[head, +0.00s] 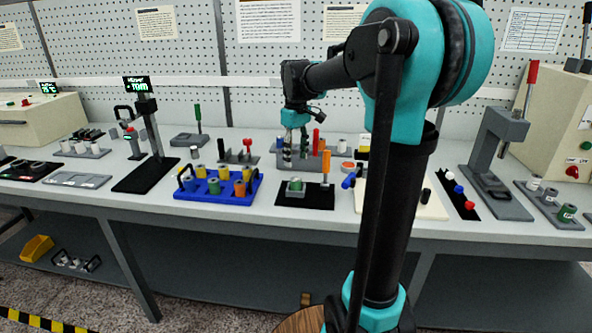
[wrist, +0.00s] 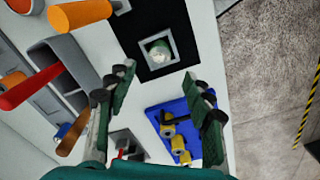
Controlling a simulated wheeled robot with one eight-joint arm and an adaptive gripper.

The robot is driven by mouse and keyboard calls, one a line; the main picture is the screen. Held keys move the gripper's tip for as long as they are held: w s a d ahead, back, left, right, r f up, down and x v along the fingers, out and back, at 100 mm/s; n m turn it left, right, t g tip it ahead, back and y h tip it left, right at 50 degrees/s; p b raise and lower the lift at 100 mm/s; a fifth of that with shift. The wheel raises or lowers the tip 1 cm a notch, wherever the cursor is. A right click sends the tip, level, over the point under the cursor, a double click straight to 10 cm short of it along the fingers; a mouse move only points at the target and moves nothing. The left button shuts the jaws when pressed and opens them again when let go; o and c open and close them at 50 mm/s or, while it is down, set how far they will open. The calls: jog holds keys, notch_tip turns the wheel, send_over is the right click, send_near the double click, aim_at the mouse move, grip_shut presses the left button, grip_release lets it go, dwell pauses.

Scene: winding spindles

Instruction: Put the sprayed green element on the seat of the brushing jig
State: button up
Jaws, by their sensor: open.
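A green element (head: 295,184) with a pale top sits in a small grey holder on a black mat (head: 318,200). The wrist view shows the green element (wrist: 161,48) from above, beyond my fingertips. This holder looks like a jig with a seat; I cannot tell for certain that it is the brushing jig. Another green element (head: 214,186) stands in the blue tray (head: 222,196). My gripper (head: 296,161) points down, open and empty, behind and above the mat. Its two spread fingers also show in the wrist view (wrist: 158,77), with nothing between them.
The blue tray holds several yellow and orange elements. An upright orange handle (head: 326,163) stands beside the holder. A grey stand with a red handle (head: 316,142) is behind, near my gripper. A grey press (head: 492,150) stands at right. The table's front edge is close to the mat.

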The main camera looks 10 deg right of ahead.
notch_tip(320, 180, up, 3)
jog(key=shift+r, duration=0.2)
dwell(1.1)
